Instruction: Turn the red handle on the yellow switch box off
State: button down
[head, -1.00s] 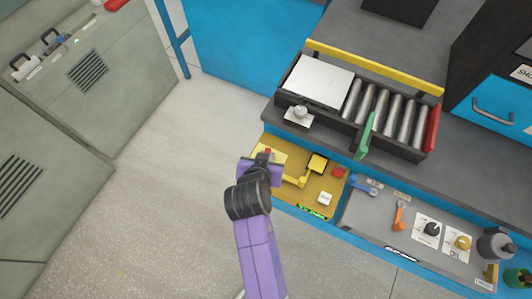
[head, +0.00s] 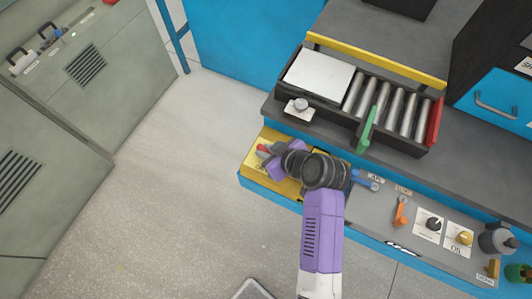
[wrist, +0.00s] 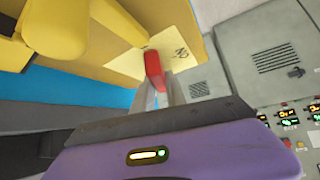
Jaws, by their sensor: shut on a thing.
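The red handle (wrist: 154,72) stands between my gripper's grey fingertips (wrist: 157,92) in the wrist view, and they are shut on it. In the head view the red handle (head: 262,148) shows at the left end of the yellow switch box (head: 257,164), with my gripper (head: 269,151) at it. The yellow box (wrist: 112,66) fills the upper part of the wrist view. A pale label (wrist: 181,50) with dark letters lies beside the handle. My wrist hides much of the box's right part in the head view.
Right of my wrist are a blue lever (head: 366,182), an orange lever (head: 401,211) and several knobs on the grey panel. A roller tray (head: 300,115) with a green lever (head: 367,130) stands above. Open floor lies to the left, before grey cabinets (head: 85,110).

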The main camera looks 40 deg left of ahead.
jog(key=shift+n+g+b, duration=1.5)
jog(key=shift+n+b, duration=0.3)
jog(key=shift+n, duration=0.2)
jog(key=c, duration=1.4)
grip_release()
jog(key=shift+o, duration=0.2)
jog(key=shift+v, duration=3.9)
jog(key=shift+w+r, duration=0.1)
